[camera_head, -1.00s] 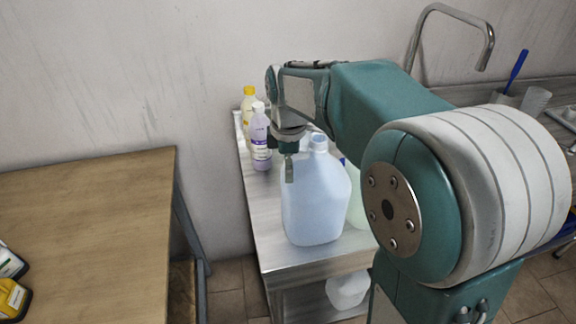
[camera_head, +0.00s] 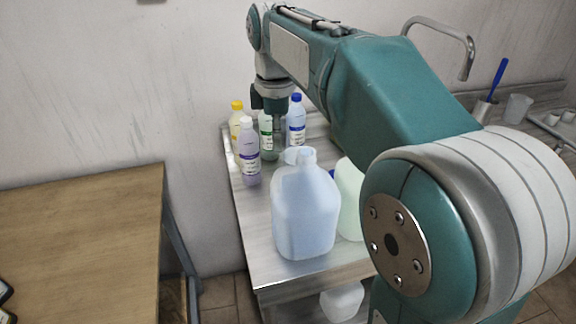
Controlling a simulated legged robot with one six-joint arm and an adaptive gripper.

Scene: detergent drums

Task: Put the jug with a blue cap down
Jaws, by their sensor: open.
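A large light-blue jug (camera_head: 305,212) stands upright on the metal table (camera_head: 275,268), near its front edge. Its neck top (camera_head: 306,156) looks pale blue. Behind it to the right, a pale green jug (camera_head: 349,200) is partly hidden by my arm. A darker blue cap shows between the two jugs; I cannot tell for certain which it belongs to. My gripper (camera_head: 278,138) is open and empty, pointing down. In the picture it is above and behind the light-blue jug, apart from it, and covers part of a green bottle (camera_head: 266,140).
A whitish jug (camera_head: 342,301) is on the lower shelf. A wooden table (camera_head: 85,235) is at left, beyond a gap.

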